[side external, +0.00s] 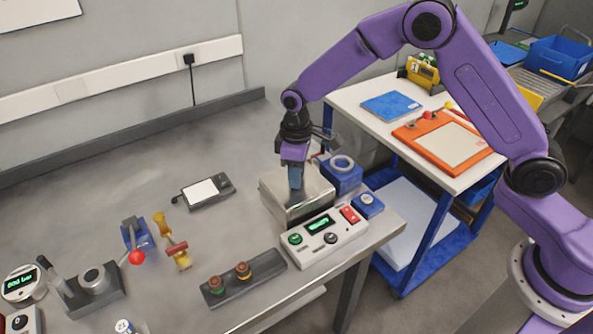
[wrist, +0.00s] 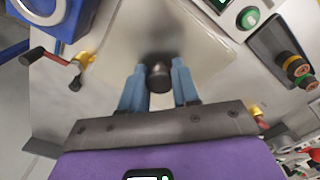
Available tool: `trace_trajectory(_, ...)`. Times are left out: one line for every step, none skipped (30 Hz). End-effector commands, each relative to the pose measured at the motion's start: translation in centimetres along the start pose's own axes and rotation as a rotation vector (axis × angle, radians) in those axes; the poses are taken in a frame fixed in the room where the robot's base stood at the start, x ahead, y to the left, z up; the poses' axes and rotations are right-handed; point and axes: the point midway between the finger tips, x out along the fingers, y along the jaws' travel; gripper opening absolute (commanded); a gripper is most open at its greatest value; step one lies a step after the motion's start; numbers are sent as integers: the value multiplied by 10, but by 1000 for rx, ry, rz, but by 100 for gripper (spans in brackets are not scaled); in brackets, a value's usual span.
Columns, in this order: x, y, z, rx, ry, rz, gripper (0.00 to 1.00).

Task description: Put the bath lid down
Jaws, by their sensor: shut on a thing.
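The bath (side external: 280,208) is a steel box near the table's right end. Its lid (side external: 318,186) is a flat metal plate over the top of the box; it also shows in the wrist view as a pale, shiny plate (wrist: 205,55). A dark round knob (wrist: 159,77) stands at the lid's middle. My gripper (side external: 295,180) points down over the bath, its blue fingers (wrist: 160,88) on either side of the knob, shut on it. I cannot tell whether the lid rests on the bath's rim or hangs just above it.
A control box (side external: 322,236) with a green display stands right in front of the bath. A blue block with a grey ring (side external: 342,172) stands close behind right. A dark strip with two knobs (side external: 243,279) lies front left.

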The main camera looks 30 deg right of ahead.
Motion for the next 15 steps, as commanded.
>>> trace_trajectory(1, 0, 0, 0, 0, 0, 0)
trace_trajectory(1, 0, 0, 0, 0, 0, 40)
trace_trajectory(1, 0, 0, 0, 0, 0, 53)
trace_trajectory(1, 0, 0, 0, 0, 0, 56)
trace_trajectory(1, 0, 0, 0, 0, 0, 56)
trace_trajectory(1, 0, 0, 0, 0, 0, 56)
trace_trajectory(1, 0, 0, 0, 0, 0, 56)
trace_trajectory(1, 0, 0, 0, 0, 0, 56)
trace_trajectory(1, 0, 0, 0, 0, 0, 56)
trace_trajectory(1, 0, 0, 0, 0, 0, 56)
trace_trajectory(1, 0, 0, 0, 0, 0, 56)
trace_trajectory(1, 0, 0, 0, 0, 0, 56)
trace_trajectory(1, 0, 0, 0, 0, 0, 56)
trace_trajectory(1, 0, 0, 0, 0, 0, 56)
trace_trajectory(1, 0, 0, 0, 1, 0, 56)
